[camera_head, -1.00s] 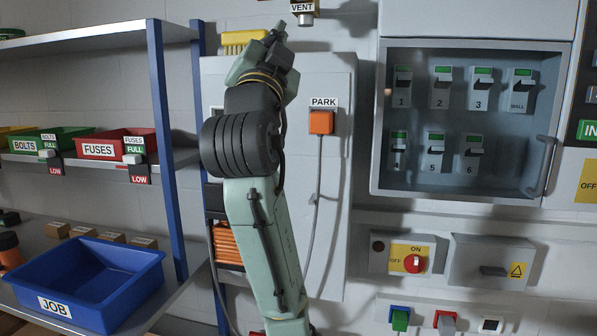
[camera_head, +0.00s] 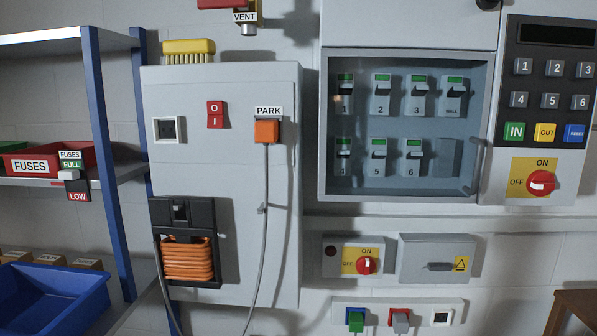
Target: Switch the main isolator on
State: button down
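Two red rotary switches on yellow plates marked ON at the top and OFF at the left are in view; neither carries a readable isolator name. The smaller switch (camera_head: 366,265) is on a grey box below the breaker cabinet. Its pale mark looks upright, towards ON. My gripper and arm are not in view.
A breaker cabinet (camera_head: 323,125) with numbered green-topped switches stands left of the keypad panel (camera_head: 550,60). A grey board (camera_head: 225,90) holds an orange PARK unit (camera_head: 267,131) with a hanging cable. Shelving with a blue bin (camera_head: 50,300) fills the left. A brown table edge (camera_head: 570,310) shows lower right.

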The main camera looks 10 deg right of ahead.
aim_at(540, 184)
jog(key=z, duration=1.3)
